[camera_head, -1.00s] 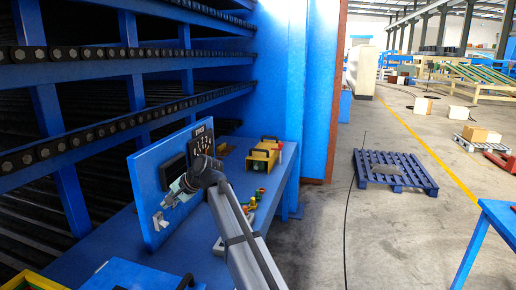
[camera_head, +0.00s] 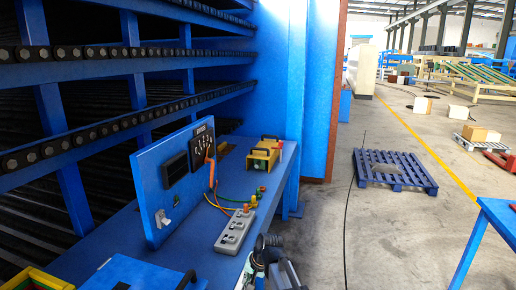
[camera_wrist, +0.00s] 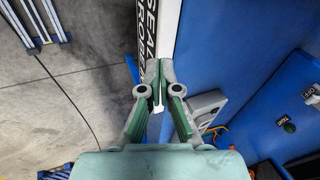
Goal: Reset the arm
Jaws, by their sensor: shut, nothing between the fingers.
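My gripper (camera_wrist: 159,100) shows in the wrist view with its green-padded fingers shut and nothing between them. In the head view my folded arm is low at the bottom centre, over the front edge of the blue bench (camera_head: 185,240). It is apart from the upright blue panel (camera_head: 176,185). An orange plug with a cable (camera_head: 211,170) stands at the panel's meter. A grey power strip (camera_head: 235,231) lies on the bench just behind my arm.
A yellow-black box (camera_head: 262,157) stands at the bench's far end, with several coloured connectors before it. Black-roller racks (camera_head: 100,140) rise on the left. A blue pallet (camera_head: 395,170) lies on the floor to the right. Open floor lies between bench and pallet.

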